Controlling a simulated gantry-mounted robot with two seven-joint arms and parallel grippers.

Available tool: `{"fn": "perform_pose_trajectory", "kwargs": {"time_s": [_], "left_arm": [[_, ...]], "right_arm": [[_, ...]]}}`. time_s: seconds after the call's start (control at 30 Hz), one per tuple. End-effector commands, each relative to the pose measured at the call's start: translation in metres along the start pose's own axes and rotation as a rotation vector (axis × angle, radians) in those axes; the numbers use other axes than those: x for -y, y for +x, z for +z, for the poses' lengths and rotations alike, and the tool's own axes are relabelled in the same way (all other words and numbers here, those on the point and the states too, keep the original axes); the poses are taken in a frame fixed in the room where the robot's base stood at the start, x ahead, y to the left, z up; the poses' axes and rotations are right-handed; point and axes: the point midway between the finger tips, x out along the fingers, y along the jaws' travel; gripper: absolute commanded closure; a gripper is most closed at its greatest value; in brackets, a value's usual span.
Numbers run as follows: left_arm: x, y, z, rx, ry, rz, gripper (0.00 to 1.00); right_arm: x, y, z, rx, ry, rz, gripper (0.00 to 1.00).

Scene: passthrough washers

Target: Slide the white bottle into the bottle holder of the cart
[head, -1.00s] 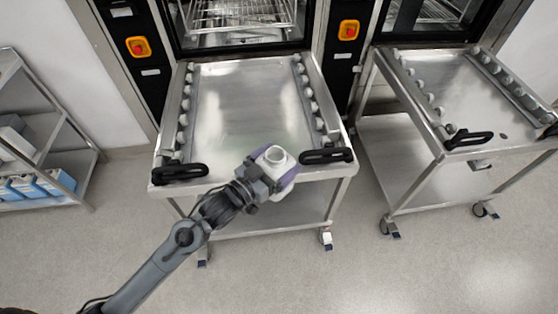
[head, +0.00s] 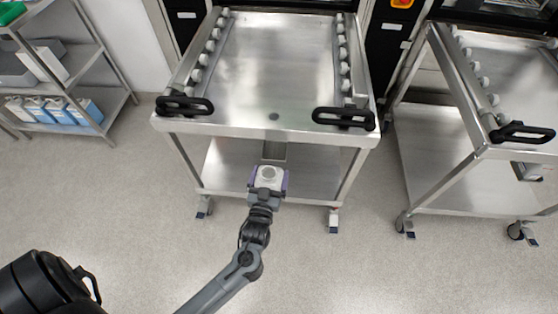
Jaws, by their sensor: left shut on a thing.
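The white bottle (head: 268,173) is upright in my left gripper (head: 268,181), which is shut on it with a finger on each side. The bottle is in front of the middle cart (head: 260,125), below its top front edge. A small grey metal holder (head: 274,151) hangs under the cart's top, just behind the bottle in the picture. The lower part of the bottle is hidden by the gripper. I cannot tell whether the bottle touches the holder. My right gripper is not in view.
Two black handles (head: 184,106) (head: 343,118) stick out at the cart's front corners. A second cart (head: 440,150) stands at the right. A shelf rack (head: 115,98) with blue-and-white containers (head: 55,110) is at the left. The floor in front is clear.

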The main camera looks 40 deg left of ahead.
Motion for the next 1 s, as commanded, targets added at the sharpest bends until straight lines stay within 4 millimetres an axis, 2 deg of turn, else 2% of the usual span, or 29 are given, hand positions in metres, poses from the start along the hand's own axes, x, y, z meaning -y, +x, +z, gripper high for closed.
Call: {"fn": "perform_pose_trajectory", "kwargs": {"time_s": [0.03, 0.1, 0.37, 0.57, 1.0], "left_arm": [[0.001, -0.005, 0.014, 0.003, -0.001, -0.022, 0.38], [0.004, -0.010, 0.023, 0.001, -0.001, -0.048, 0.38], [0.007, -0.015, 0.036, -0.002, -0.001, -0.086, 0.38], [0.008, -0.003, 0.037, -0.004, -0.001, -0.087, 0.38], [0.012, 0.040, 0.038, -0.004, -0.002, -0.085, 0.38]], "right_arm": [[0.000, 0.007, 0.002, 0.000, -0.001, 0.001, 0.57], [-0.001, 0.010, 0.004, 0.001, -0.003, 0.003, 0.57], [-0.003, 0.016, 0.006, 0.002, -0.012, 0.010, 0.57], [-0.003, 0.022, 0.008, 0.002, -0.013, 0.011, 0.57], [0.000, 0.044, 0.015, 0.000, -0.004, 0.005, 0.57]]}}
